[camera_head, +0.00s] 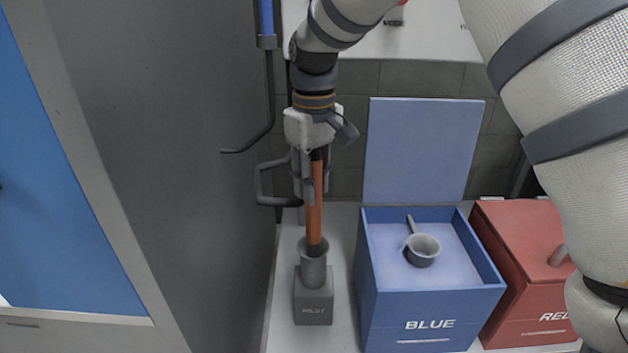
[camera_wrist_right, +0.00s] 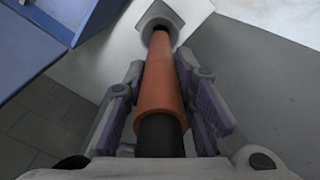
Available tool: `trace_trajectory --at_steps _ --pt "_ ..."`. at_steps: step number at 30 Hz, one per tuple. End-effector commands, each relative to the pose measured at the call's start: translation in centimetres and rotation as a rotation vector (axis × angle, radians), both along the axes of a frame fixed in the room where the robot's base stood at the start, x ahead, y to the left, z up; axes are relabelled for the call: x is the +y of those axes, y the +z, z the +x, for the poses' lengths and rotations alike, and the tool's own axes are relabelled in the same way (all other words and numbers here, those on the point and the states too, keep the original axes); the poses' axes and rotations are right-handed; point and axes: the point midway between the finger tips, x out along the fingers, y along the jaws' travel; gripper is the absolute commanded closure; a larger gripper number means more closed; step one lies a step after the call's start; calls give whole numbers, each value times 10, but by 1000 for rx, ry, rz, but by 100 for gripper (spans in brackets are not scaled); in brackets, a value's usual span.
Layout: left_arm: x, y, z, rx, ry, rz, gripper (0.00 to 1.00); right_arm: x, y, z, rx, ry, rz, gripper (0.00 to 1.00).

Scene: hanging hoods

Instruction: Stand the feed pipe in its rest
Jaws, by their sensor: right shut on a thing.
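The feed pipe (camera_head: 314,222) is a long orange tube with dark ends, held close to upright. My right gripper (camera_head: 312,190) is shut on its upper part. The rest (camera_head: 313,308) is a grey block marked "REST" with a flared round socket (camera_head: 313,262) on top. The pipe's lower end is at the socket's mouth and looks to be inside it; how deep is hidden. In the right wrist view the pipe (camera_wrist_right: 161,85) runs between my fingers to the grey socket (camera_wrist_right: 158,19). My left gripper is not in view.
A blue open box (camera_head: 430,305) with a grey scoop (camera_head: 421,248) stands right of the rest, its lid (camera_head: 420,150) raised behind. A red closed box (camera_head: 525,260) is further right. A grey wall (camera_head: 190,150) is close on the left, with a bent dark handle (camera_head: 262,180) near my gripper.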

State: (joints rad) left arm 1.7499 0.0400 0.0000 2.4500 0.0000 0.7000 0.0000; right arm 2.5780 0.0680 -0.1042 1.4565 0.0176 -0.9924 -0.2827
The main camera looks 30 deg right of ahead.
Motion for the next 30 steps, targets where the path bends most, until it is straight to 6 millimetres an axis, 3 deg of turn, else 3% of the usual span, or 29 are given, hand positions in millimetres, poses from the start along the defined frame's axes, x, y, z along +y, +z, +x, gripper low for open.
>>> trace_trajectory --at_steps 16,30 --pt "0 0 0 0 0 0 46 0 0 0 -1 0 0 100" --pt "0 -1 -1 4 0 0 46 0 -25 0 0 0 0 100"
